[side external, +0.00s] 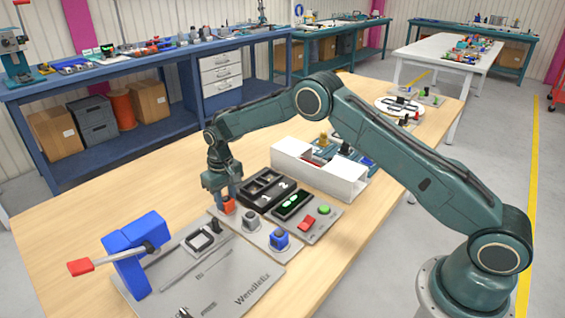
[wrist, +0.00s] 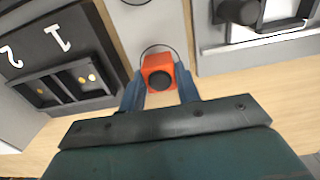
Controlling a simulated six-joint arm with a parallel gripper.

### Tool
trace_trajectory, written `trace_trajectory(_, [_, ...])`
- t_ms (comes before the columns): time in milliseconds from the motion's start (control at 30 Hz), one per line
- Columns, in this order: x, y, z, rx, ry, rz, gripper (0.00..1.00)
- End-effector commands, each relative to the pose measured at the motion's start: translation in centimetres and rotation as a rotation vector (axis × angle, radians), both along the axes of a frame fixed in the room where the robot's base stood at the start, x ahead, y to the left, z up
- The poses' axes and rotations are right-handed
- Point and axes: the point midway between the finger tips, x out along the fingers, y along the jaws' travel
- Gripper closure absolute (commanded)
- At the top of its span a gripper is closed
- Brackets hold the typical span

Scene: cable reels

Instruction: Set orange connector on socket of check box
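The orange connector (side external: 229,207) is at the far left end of a light grey plate (side external: 262,229). In the wrist view the orange connector (wrist: 158,73) shows a dark round end and lies between the two blue-grey fingers of my gripper (wrist: 160,88). The fingers appear to touch both its sides. In the side view my gripper (side external: 226,196) points down at it. I cannot tell whether it rests on the plate or is just above. The check box (side external: 306,215) has a green-lit display, a red switch and a green button; its socket is not clear to me.
A grey connector (side external: 250,221) and a blue connector (side external: 279,239) stand on the same plate. A black tray numbered 1 and 2 (side external: 266,188) lies behind. A white open box (side external: 322,172) stands beyond. A blue lever press (side external: 133,255) on a grey base is at front left.

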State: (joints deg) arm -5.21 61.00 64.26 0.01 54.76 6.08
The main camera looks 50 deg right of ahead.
Motion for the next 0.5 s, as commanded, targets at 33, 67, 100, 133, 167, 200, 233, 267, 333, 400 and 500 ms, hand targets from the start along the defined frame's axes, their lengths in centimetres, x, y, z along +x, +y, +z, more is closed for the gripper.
trace_trajectory(33, [0.0,0.0,0.0,0.000,-0.001,0.000,0.91])
trace_trajectory(67, [0.0,0.0,0.0,0.000,-0.001,0.000,0.91])
trace_trajectory(100, [0.0,0.0,0.1,0.000,-0.001,0.000,0.91])
trace_trajectory(133, [0.0,0.0,0.1,0.000,-0.001,0.000,0.91])
trace_trajectory(167, [0.0,0.0,0.2,0.000,-0.002,0.000,0.91])
trace_trajectory(200, [0.1,0.0,0.4,0.000,-0.002,0.000,0.91])
trace_trajectory(233, [0.1,0.0,0.6,0.000,-0.003,0.000,0.91])
trace_trajectory(267, [0.1,0.0,0.8,0.000,-0.003,0.000,0.91])
trace_trajectory(333, [0.1,0.0,1.4,0.001,-0.004,0.000,0.91])
trace_trajectory(400, [0.1,0.0,2.1,0.000,-0.003,0.000,0.91])
trace_trajectory(500, [0.1,0.0,3.2,0.001,-0.004,0.000,0.91])
